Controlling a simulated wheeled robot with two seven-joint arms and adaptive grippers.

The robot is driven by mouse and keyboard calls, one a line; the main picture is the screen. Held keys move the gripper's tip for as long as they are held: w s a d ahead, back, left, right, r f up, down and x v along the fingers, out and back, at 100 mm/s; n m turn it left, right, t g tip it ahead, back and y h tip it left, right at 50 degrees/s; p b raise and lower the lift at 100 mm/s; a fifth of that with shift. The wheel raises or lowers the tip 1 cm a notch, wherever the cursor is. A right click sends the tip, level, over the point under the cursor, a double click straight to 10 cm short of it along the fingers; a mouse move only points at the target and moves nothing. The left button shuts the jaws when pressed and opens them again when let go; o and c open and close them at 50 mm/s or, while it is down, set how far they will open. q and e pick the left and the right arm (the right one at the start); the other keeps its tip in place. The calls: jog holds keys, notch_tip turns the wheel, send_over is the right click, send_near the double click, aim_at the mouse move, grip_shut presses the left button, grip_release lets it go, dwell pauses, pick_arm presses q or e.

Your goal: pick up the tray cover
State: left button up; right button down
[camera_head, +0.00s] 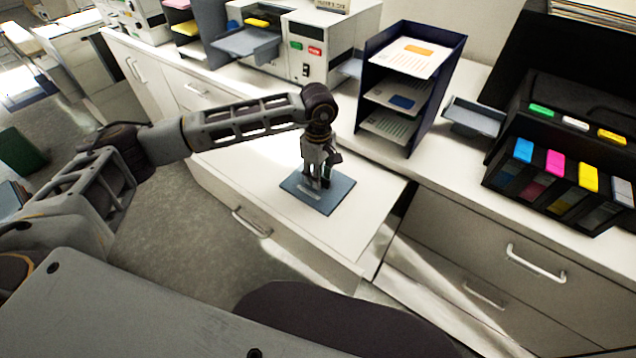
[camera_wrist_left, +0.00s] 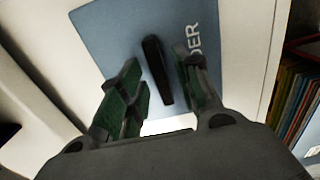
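The tray cover (camera_head: 342,191) is a flat blue-grey plate lying on a low white surface (camera_head: 362,210). In the left wrist view the cover (camera_wrist_left: 112,38) shows a dark upright bar handle (camera_wrist_left: 157,72) and pale lettering ending in "DER". My left gripper (camera_head: 321,182) points down over the middle of the cover. In the left wrist view its green-padded fingers (camera_wrist_left: 158,82) are open, one on each side of the handle, with gaps between. Part of the cover is hidden behind the gripper. My right gripper is not in view.
A dark blue paper rack (camera_head: 447,75) stands behind the cover. A black printer with coloured cartridges (camera_head: 555,165) is at the right, and a white machine (camera_head: 330,45) at the back. In the left wrist view, coloured folders (camera_wrist_left: 300,105) show at the right edge.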

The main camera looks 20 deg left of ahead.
pick_arm(q)
grip_shut()
jog(key=shift+r, duration=0.15)
jog(key=shift+r, duration=0.6)
notch_tip(320, 180, up, 7)
jog(key=shift+f+b, duration=0.1)
jog(key=shift+b, duration=0.75)
jog(key=shift+r, duration=0.85)
jog(key=shift+r, duration=0.1)
